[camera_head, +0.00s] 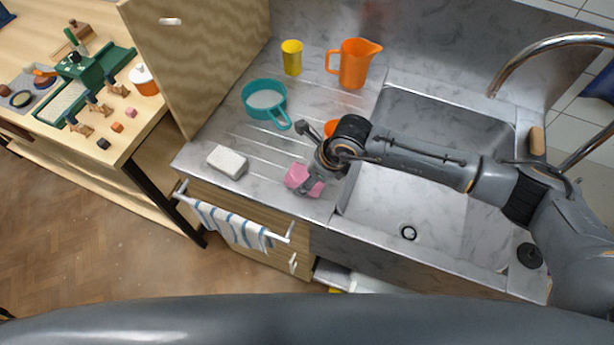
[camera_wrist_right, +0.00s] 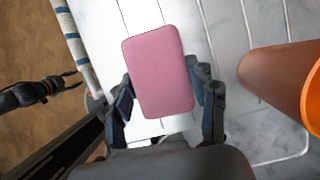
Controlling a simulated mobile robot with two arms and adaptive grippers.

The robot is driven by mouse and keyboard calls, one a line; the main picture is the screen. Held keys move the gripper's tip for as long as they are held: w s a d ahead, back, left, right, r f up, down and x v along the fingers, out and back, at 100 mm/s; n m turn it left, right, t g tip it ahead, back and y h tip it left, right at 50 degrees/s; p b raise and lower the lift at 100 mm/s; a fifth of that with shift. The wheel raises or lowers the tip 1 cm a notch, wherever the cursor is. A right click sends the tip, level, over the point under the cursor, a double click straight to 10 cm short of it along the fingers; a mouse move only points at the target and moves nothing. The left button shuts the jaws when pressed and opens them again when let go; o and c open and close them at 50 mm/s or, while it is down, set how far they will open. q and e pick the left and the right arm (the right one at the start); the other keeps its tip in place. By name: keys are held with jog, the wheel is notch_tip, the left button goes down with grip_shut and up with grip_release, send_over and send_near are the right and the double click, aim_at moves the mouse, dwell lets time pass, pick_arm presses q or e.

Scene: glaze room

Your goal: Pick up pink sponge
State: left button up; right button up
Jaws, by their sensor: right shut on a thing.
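The pink sponge (camera_head: 297,176) is over the front of the ribbed drainboard, left of the sink. My right gripper (camera_head: 312,184) is shut on it from above. In the right wrist view the sponge (camera_wrist_right: 160,72) sits upright in the frame between the two dark fingers of the right gripper (camera_wrist_right: 164,100), one on each side. I cannot tell whether the sponge touches the drainboard. My left gripper (camera_wrist_right: 72,82) shows at the left edge of the right wrist view, over the floor, with its fingertips apart and nothing between them. The head view does not show it.
A white sponge (camera_head: 228,161) lies to the left. A teal pan (camera_head: 265,100), yellow cup (camera_head: 291,57) and orange jug (camera_head: 354,64) stand behind. An orange object (camera_wrist_right: 285,80) is close beside the right gripper. The sink (camera_head: 390,200) is at right; a striped towel (camera_head: 235,225) hangs in front.

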jog(key=shift+r+b, duration=0.25)
jog(key=shift+b, duration=0.05)
notch_tip(320, 180, up, 2)
jog(key=shift+a+b, duration=0.1)
jog(key=shift+b, duration=0.85)
jog(key=s+d+r+b, duration=0.2)
jog(key=s+r, duration=0.3)
jog(key=s, duration=0.1)
jog(key=s+d+r+b, duration=0.2)
jog(key=s+r+b, duration=0.1)
jog(key=s+r, duration=0.2)
jog(key=shift+s+d+r, duration=0.25)
jog(key=shift+s, duration=0.95)
